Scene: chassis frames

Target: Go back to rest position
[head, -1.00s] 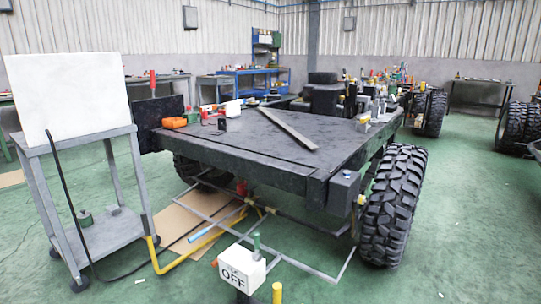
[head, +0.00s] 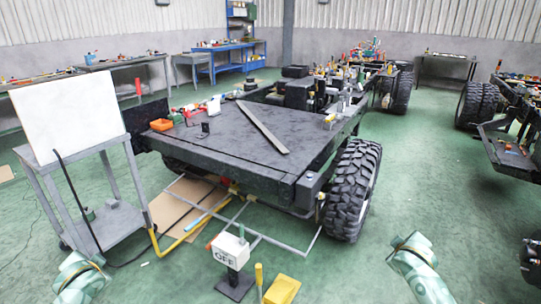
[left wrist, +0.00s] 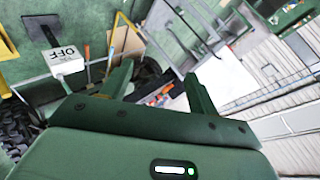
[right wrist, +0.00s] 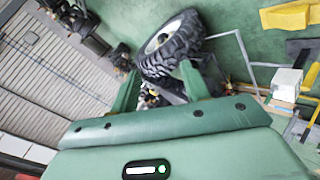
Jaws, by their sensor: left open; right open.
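My left gripper (left wrist: 160,78) shows in the left wrist view with its two green fingers spread apart and nothing between them. My right gripper (right wrist: 160,72) shows in the right wrist view, also with fingers apart and empty. In the head view, parts of my two pale green arms stand at the bottom left and bottom right, clear of the chassis. The fingers cannot be made out there.
A dark chassis frame (head: 235,146) with a big tyre (head: 352,190) stands ahead. A grey trolley (head: 118,222) with a white panel (head: 68,115) is at the left. An OFF box (head: 230,250) stands low in front. Green floor is open at the right.

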